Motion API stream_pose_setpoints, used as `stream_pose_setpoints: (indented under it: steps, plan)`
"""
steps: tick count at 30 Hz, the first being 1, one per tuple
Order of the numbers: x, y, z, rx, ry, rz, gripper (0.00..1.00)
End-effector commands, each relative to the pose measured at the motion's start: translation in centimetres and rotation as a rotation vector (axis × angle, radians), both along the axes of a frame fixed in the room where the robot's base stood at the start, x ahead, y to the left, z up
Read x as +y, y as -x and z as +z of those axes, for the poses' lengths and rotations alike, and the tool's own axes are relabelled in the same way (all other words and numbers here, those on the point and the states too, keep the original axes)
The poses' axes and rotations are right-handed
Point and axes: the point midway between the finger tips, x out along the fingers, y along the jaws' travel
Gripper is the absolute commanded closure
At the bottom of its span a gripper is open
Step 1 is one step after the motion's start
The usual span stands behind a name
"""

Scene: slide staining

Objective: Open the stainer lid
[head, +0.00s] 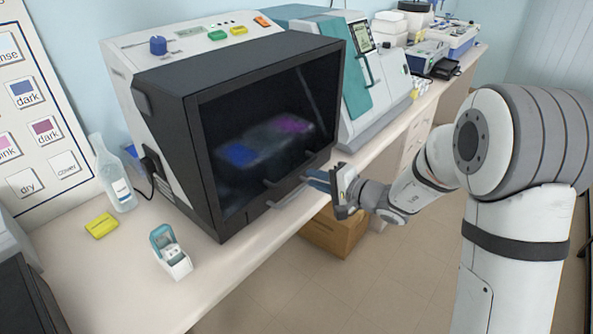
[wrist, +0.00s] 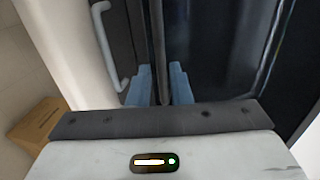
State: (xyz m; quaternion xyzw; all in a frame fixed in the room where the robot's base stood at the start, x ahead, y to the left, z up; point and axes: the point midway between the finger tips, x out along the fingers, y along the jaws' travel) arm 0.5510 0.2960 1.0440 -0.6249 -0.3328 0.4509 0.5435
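The stainer (head: 165,100) is a large white and black box on the bench. Its dark see-through lid (head: 268,130) covers the front and looks shut; blue and pink baths show dimly behind it. My gripper (head: 318,181) is at the lower right front edge of the stainer. In the wrist view, the two blue fingertips of my gripper (wrist: 162,85) stand a small gap apart, with a narrow dark bar (wrist: 160,40) between them. I cannot tell whether they press on it. A light grey handle (wrist: 105,50) runs to the left of the fingers.
A teal and white machine (head: 375,85) stands close to the right of the stainer. A small teal-lidded box (head: 171,255), a yellow block (head: 102,225) and a clear bottle (head: 118,185) are on the bench to the left. A cardboard box (head: 335,235) is on the floor below.

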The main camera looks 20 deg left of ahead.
Motion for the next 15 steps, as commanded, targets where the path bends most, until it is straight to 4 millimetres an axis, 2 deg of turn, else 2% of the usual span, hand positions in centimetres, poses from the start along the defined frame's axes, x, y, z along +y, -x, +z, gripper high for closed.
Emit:
stream_pose_setpoints:
  steps: [9,15]
  plan:
    - [4.5,-1.8,-0.8,0.001,0.000,0.001,0.82]
    - [6.2,-2.6,-1.3,0.002,0.000,0.000,0.82]
